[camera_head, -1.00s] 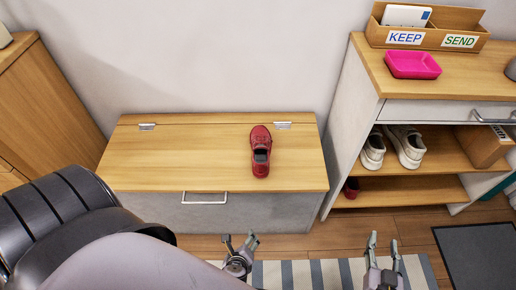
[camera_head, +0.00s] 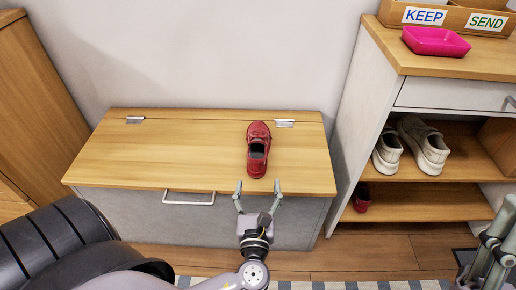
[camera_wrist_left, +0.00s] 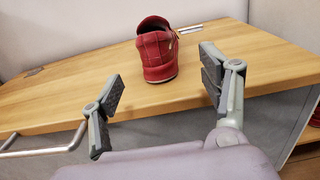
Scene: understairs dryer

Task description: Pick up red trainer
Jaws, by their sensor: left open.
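The red trainer (camera_head: 258,150) sits upright on the wooden lid of the bench (camera_head: 180,155), right of its middle. In the left wrist view the trainer (camera_wrist_left: 157,52) shows heel on, beyond and between the fingertips. My left gripper (camera_head: 258,190) is open and empty at the bench's front edge, just short of the trainer and not touching it. Another red shoe (camera_head: 361,197) shows partly on the lower shelf of the shoe cabinet. My right gripper (camera_head: 490,245) is partly in view at the lower right edge; its fingers are not clear.
The shoe cabinet (camera_head: 350,130) stands right of the bench, with white shoes (camera_head: 424,146) on its shelf. On top are a pink tray (camera_head: 436,41) and a box labelled KEEP and SEND (camera_head: 455,18). The bench handle (camera_head: 188,198) juts from its front. The lid's left side is clear.

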